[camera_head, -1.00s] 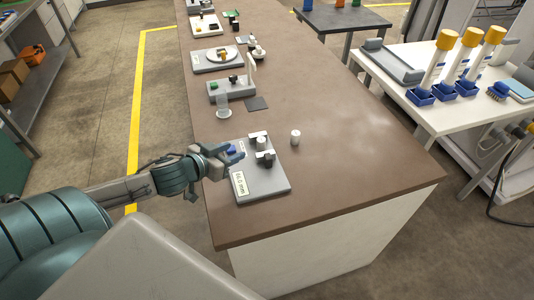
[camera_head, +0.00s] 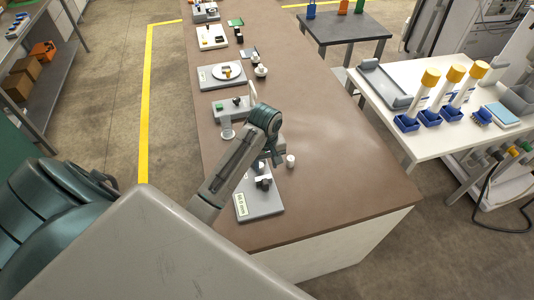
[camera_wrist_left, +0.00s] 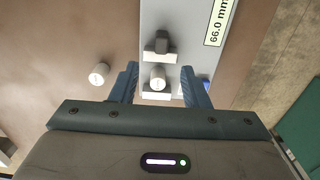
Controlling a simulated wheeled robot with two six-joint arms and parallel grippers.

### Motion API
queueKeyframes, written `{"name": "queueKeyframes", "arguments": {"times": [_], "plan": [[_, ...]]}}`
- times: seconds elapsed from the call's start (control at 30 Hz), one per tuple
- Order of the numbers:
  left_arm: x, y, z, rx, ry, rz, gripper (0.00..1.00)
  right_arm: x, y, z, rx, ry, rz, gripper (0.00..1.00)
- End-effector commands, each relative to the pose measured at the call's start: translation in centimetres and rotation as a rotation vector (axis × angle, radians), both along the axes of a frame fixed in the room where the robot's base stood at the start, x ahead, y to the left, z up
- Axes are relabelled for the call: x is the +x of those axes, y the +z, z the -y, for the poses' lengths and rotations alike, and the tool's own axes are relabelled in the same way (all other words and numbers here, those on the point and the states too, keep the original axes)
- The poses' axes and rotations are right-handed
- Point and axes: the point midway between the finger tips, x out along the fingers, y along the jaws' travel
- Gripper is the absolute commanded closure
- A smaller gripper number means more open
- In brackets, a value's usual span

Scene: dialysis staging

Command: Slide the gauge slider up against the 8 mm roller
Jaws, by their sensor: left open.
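The gauge plate (camera_head: 262,206) lies near the table's front end, with a display (camera_wrist_left: 216,22) reading 66.0 mm. In the left wrist view the dark grey gauge slider (camera_wrist_left: 160,43) stands on the plate, apart from a white roller (camera_wrist_left: 157,75) beside a pale block (camera_wrist_left: 158,92). A second white roller (camera_wrist_left: 99,74) stands on the table beside the plate; it also shows in the head view (camera_head: 291,161). The roller markings are too small to read. My left gripper (camera_wrist_left: 160,68) is open above the plate, its fingers on either side of the first roller. My right gripper is not in view.
Other stations line the brown table (camera_head: 330,190) farther back, with a clear cup (camera_head: 227,128) nearest. The table's right side is clear. A white side table (camera_head: 385,108) at right holds yellow-capped tubes.

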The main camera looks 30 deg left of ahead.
Motion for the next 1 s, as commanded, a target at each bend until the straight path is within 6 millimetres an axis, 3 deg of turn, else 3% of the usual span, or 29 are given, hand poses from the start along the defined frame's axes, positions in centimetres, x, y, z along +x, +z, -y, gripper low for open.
{"name": "queueKeyframes", "arguments": {"times": [0.17, 0.6, 1.0], "plan": [[-0.2, -1.8, 0.1, -0.004, 0.000, -0.011, 0.58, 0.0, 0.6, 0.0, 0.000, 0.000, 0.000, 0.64], [-0.2, -9.4, 0.0, -0.001, 0.001, -0.008, 0.58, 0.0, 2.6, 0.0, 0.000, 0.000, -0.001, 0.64], [-0.1, -10.8, 0.0, 0.000, 0.000, -0.004, 0.58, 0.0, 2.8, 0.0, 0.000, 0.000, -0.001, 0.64]]}}
